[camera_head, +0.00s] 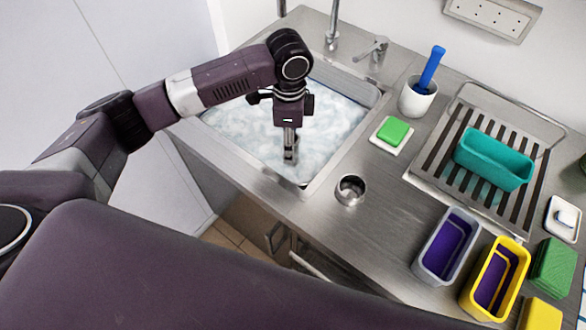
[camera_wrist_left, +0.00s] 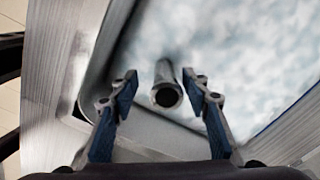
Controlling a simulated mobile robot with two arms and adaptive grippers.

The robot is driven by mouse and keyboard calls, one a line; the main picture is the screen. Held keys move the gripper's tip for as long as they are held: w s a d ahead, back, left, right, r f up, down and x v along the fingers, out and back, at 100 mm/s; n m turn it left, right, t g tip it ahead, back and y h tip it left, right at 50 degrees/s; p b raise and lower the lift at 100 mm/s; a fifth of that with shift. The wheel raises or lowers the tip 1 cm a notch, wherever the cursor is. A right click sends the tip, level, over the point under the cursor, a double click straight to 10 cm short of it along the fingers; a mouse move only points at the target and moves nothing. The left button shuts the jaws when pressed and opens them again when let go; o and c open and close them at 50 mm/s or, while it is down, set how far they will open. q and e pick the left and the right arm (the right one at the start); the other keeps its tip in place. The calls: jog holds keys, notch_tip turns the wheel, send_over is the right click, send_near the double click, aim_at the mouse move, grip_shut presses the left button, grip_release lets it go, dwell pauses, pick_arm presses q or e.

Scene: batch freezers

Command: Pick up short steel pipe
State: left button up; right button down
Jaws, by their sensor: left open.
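A short steel pipe (camera_head: 290,154), a narrow grey tube with a dark open end, stands in the foamy water of the sink near its front corner. In the left wrist view the pipe (camera_wrist_left: 166,97) shows between the two blue-padded fingers, with its open end facing the camera. My left gripper (camera_head: 289,132) points down over the sink, right above the pipe. It is open in the left wrist view (camera_wrist_left: 161,92), with a gap on both sides of the pipe. The pipe's lower end is hidden by foam. My right gripper is not in view.
The sink rim (camera_head: 325,172) runs close by. A round steel cup (camera_head: 350,190) stands on the counter beside it. A tap (camera_head: 333,25) rises behind. To the right are a green sponge (camera_head: 392,131), a drying rack (camera_head: 425,168) with a teal tub (camera_head: 493,160), and purple and yellow tubs.

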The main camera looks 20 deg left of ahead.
pick_arm(q)
jog(key=f, duration=0.2)
jog(key=f+p, duration=0.1)
jog(key=f, duration=0.4)
jog(key=shift+w+d, duration=0.2)
jog(key=shift+w, duration=0.2)
jog(key=shift+c, duration=0.4)
jog(key=c, duration=1)
